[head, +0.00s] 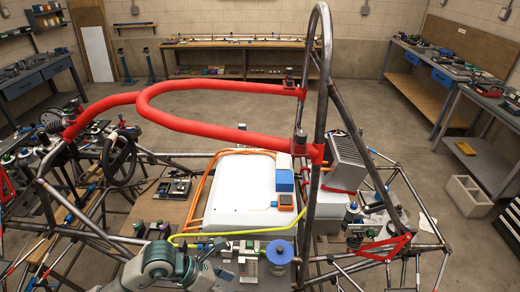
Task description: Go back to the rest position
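The tube chassis (322,110) stands in front of me, a frame of dark metal tubes with a tall hoop right of centre. A thick red padded tube (215,125) loops across its upper left. My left arm comes in at the bottom, left of centre, in grey and teal. Its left gripper (212,266) is at the bottom edge, in front of the chassis. Its fingers are small and partly cut off, so I cannot tell whether they are open or shut. No held thing is clearly visible. My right gripper is not in view.
A white box (238,190) with orange and yellow cables sits inside the chassis. A finned grey block (346,160) is beside the hoop. A steering wheel (119,158) is at left. Workbenches line the walls (230,43). The floor behind the chassis (220,90) is clear.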

